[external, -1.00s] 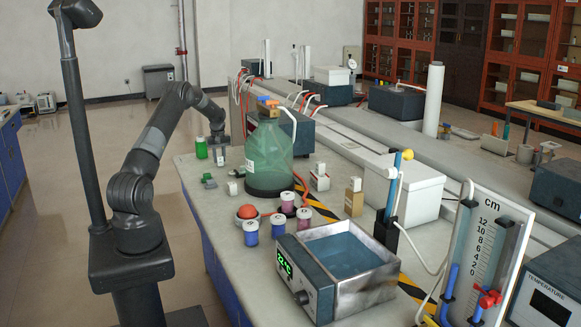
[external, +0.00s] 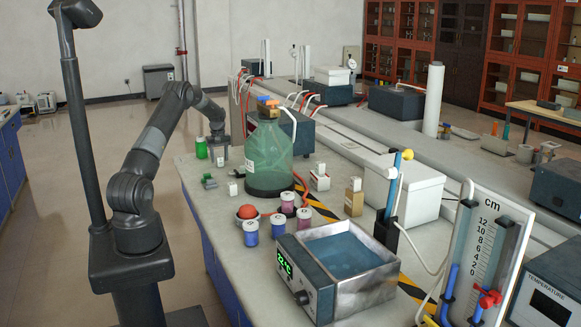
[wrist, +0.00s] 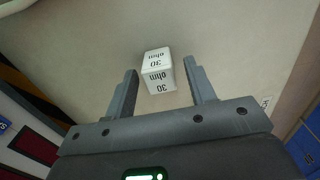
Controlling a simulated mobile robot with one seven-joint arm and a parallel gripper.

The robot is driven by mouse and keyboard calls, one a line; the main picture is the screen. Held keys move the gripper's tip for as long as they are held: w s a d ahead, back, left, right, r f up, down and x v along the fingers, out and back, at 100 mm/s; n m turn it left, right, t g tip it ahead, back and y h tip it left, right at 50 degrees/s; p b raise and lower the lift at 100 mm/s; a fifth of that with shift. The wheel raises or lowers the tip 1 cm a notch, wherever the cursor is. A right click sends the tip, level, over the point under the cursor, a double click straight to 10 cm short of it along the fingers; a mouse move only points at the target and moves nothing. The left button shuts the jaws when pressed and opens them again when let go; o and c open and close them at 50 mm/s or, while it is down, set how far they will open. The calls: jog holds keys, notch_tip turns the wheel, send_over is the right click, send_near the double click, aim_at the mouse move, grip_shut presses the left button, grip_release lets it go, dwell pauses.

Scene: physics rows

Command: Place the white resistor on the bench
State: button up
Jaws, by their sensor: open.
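The white resistor (wrist: 158,80), a small white block marked "30 ohm", rests on the bench (wrist: 85,50) in the wrist view. It lies in the gap between the fingers of my gripper (wrist: 161,66), with clear space on both sides. My gripper is open and points down over it. In the external view my gripper (external: 219,148) is over the far left part of the bench (external: 215,210). A small white block (external: 221,162) shows just under it, too small to read.
The large green bottle (external: 268,155) stands to the right. A green piece (external: 209,182) and another white block (external: 232,188) lie nearer. Several small jars and a water bath (external: 340,255) fill the front.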

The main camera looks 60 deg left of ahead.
notch_tip(320, 180, up, 12)
jog(key=w+d+r+m+t, duration=0.1)
jog(key=w+d+r+m, duration=0.1)
jog(key=d+r, duration=0.45)
jog(key=w+d+r+m, duration=0.2)
jog(key=w+d+r, duration=0.15)
jog(key=d, duration=0.55)
jog(key=s+d+r+m+t, duration=0.1)
jog(key=d+r+m, duration=0.15)
jog(key=d, duration=0.35)
jog(key=s+d+r+m+y, duration=0.1)
jog(key=s+d+r, duration=0.15)
jog(key=d, duration=0.45)
jog(key=d+r+m+t, duration=0.1)
jog(key=d+r, duration=0.3)
jog(key=d, duration=0.2)
jog(key=s+d+m+t, duration=0.1)
jog(key=s+d+m, duration=0.2)
jog(key=s+d, duration=0.35)
jog(key=s+d+m, duration=0.2)
jog(key=s+d, duration=0.2)
jog(key=d, duration=0.5)
jog(key=s+d+f+m+t+h, duration=0.1)
jog(key=s+d+f+m, duration=0.3)
jog(key=s+d, duration=0.4)
jog(key=shift+s+t, duration=0.3)
jog(key=shift+s, duration=0.95)
